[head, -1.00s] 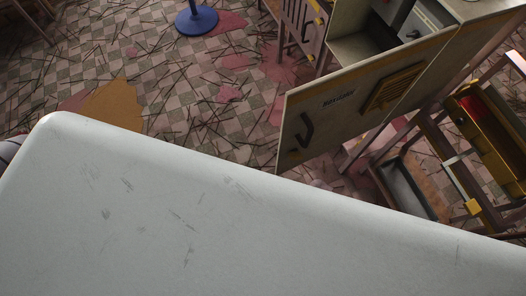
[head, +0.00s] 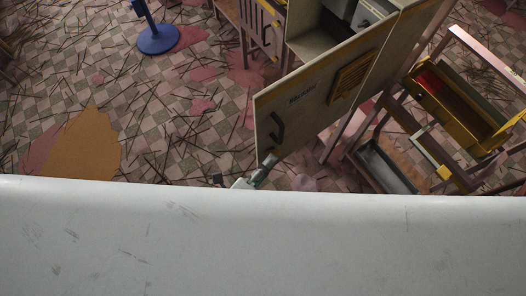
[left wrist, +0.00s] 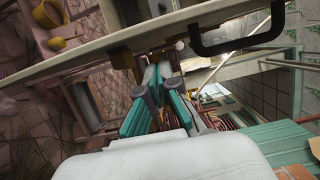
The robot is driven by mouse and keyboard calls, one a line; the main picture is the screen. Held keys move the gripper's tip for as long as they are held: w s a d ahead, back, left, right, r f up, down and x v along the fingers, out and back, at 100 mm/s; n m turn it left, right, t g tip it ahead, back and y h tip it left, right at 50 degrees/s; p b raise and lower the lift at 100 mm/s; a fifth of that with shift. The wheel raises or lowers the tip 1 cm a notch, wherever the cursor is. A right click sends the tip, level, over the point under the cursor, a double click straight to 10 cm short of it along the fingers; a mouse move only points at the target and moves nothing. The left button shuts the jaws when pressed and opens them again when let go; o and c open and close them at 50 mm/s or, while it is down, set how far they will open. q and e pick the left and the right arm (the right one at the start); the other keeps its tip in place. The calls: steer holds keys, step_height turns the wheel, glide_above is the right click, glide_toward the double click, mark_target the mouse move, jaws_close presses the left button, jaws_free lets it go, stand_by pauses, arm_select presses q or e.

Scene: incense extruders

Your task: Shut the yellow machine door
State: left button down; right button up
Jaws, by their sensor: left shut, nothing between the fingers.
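The machine door (head: 310,108) stands open in the head view, a pale panel with yellow trim, a vent and a dark curved handle (head: 277,130). Behind it is the pale machine body (head: 312,48) with an open interior. My left gripper (head: 268,163) is shut and empty at the door's lower left corner, below the handle. In the left wrist view the gripper (left wrist: 158,78) points at the door's edge (left wrist: 90,58), with the black handle (left wrist: 240,45) above and right. I cannot tell if the fingers touch the door. My right gripper is out of view.
My large white body part fills the bottom of the head view. A cart with a yellow tray (head: 440,105) stands right of the door. A blue round stand base (head: 158,38) is at the top left. The tiled floor to the left is littered with sticks but mostly open.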

arm_select(q)
steer(key=shift+w+a, duration=0.85)
steer(key=shift+w, duration=0.05)
